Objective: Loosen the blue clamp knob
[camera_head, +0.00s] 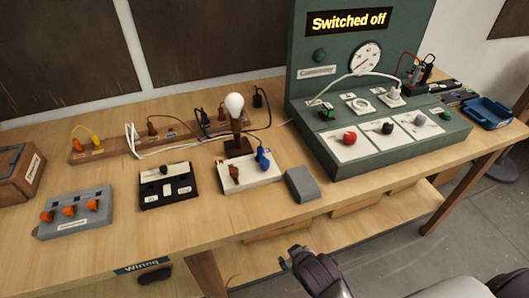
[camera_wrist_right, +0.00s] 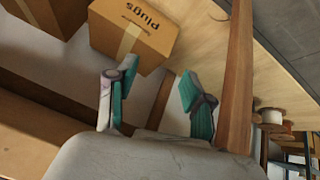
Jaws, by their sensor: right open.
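The blue clamp knob (camera_head: 263,158) stands on the right part of a white terminal base (camera_head: 250,179), near the middle of the table in the head view. A brown knob (camera_head: 234,173) sits left of it on the same base. The lamp with a white bulb (camera_head: 234,105) stands just behind. My right gripper (camera_head: 297,254) is low in front of the table edge, well below and apart from the blue knob. In the right wrist view my gripper (camera_wrist_right: 159,78) is open with nothing between its teal pads. My left gripper is out of view.
A grey block (camera_head: 302,184) lies right of the white base. A black switch box (camera_head: 167,187) is to the left. The green tester (camera_head: 385,135) reads "Switched off". Under the table, a "Plugs" carton (camera_wrist_right: 136,30) is close to my right gripper, beside a wooden leg (camera_wrist_right: 239,80).

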